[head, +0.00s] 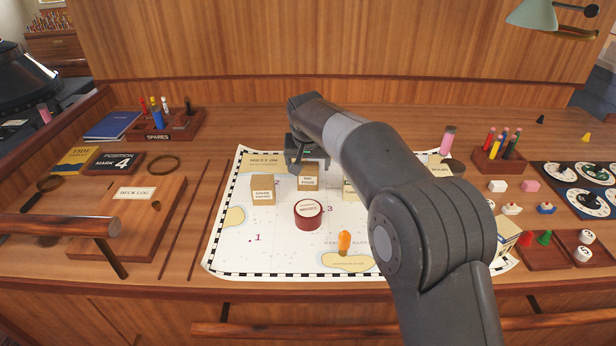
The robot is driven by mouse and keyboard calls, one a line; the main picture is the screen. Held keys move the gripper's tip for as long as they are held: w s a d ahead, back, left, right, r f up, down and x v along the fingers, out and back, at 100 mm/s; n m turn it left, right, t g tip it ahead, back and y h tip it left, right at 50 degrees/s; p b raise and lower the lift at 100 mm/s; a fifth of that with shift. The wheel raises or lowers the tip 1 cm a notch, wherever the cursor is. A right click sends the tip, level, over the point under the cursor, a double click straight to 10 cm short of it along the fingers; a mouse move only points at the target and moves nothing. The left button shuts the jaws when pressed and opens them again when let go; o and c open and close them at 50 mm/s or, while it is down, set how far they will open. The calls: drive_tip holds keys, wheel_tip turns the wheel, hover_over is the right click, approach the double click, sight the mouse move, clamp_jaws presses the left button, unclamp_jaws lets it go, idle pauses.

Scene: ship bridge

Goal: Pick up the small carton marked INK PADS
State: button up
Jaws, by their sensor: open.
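A small tan carton (308,183) with a white label stands on the chart, near its upper middle; the tiny print appears to read INK PADS. A similar, larger-looking tan carton (263,193) stands to its left. Another carton (349,191) to its right is partly hidden by my arm. My gripper (303,166) is open and empty, pointing down over the chart just behind and above the INK PADS carton. I cannot tell the exact gap between them.
A round dark red tin (308,214) stands just in front of the carton. An orange-topped piece (344,241) stands nearer the chart's front edge. The SPARES rack (158,136) is at back left, a pen block (500,158) at right. The chart's lower left is clear.

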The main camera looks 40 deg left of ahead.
sight(308, 167)
drive_tip(key=x, duration=0.5)
drive_tip(key=shift+w+a, duration=0.1)
drive_tip(key=shift+a, duration=0.05)
drive_tip(key=shift+c, duration=0.3)
drive_tip(key=c, duration=1)
drive_tip(key=shift+r, duration=0.1)
drive_tip(key=shift+c, duration=0.2)
